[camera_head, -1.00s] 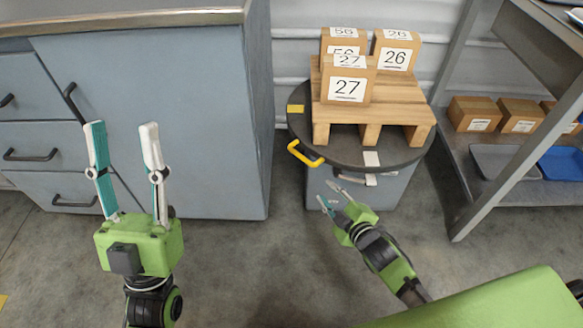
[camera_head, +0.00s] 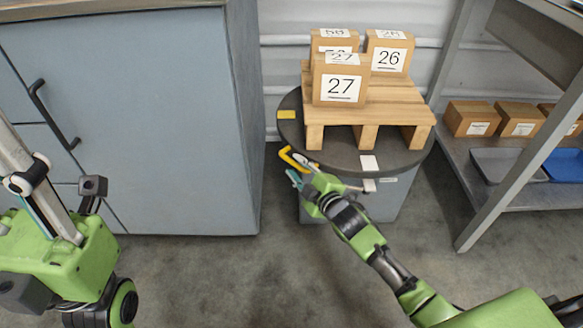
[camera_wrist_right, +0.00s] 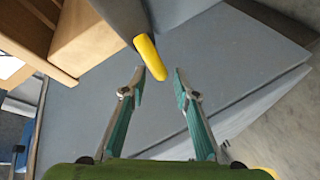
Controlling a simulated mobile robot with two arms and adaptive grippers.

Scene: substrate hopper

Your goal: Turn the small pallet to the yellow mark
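The small wooden pallet (camera_head: 365,115) sits on a dark round turntable (camera_head: 345,152) and carries boxes labelled 27 (camera_head: 340,85), 26 (camera_head: 388,58) and a third partly hidden behind. A yellow patch (camera_head: 288,114) lies on the turntable's left side, a white patch (camera_head: 369,163) near its front. A yellow handle (camera_head: 285,153) sticks out at the front-left rim. My right gripper (camera_head: 298,173) is at this handle.
A grey-blue cabinet (camera_head: 150,120) stands left of the turntable. A metal rack (camera_head: 520,110) with small boxes (camera_head: 470,118) and a blue tray (camera_head: 565,165) stands at the right. The grey floor (camera_head: 240,275) in front is clear.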

